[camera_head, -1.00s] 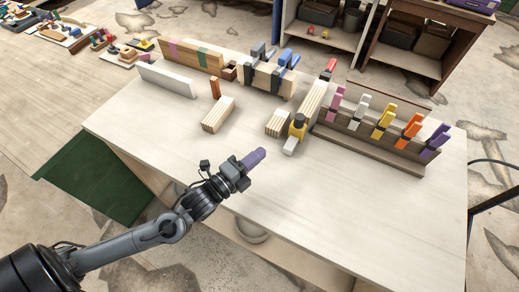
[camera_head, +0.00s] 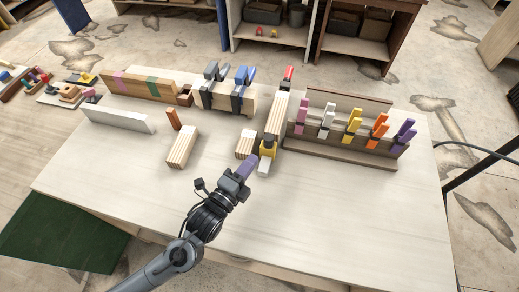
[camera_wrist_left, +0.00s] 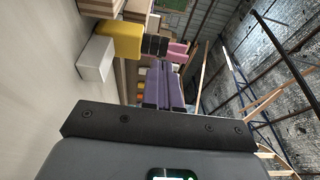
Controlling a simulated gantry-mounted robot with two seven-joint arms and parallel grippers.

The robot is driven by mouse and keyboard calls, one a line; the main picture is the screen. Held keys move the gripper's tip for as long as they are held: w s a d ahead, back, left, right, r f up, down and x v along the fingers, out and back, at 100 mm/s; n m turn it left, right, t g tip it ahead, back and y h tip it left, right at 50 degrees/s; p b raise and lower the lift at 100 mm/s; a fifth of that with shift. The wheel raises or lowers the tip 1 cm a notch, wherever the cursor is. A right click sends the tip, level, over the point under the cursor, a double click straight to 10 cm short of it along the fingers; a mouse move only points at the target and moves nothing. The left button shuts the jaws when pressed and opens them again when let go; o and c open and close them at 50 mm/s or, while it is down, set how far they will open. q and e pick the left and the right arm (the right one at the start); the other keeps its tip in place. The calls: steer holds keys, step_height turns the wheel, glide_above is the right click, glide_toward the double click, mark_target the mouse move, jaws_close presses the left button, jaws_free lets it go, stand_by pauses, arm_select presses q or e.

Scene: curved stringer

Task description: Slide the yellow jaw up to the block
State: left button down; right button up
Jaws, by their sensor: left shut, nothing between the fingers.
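The yellow jaw (camera_head: 268,149) stands near the front end of a long wooden beam (camera_head: 277,116), with a dark piece on top. A small white block (camera_head: 264,168) is directly in front of it. A short striped wooden block (camera_head: 245,145) lies just left of the jaw. My left gripper (camera_head: 248,166) has purple fingers, shut and empty, with the tips just left of the white block; I cannot tell if they touch anything. In the left wrist view the yellow jaw (camera_wrist_left: 119,42) and white block (camera_wrist_left: 96,60) show left of the purple fingers (camera_wrist_left: 165,85). My right gripper is not in view.
A wooden rack (camera_head: 340,151) with several coloured clamps stands to the right. A red piece (camera_head: 288,73) is at the beam's far end. The front table is clear.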

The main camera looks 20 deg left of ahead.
mark_target(265, 142)
arm_select(q)
steer(key=shift+w+d, duration=0.2)
steer(key=shift+w, duration=1.15)
steer(key=shift+w+d, duration=0.15)
steer(key=shift+w, duration=1.15)
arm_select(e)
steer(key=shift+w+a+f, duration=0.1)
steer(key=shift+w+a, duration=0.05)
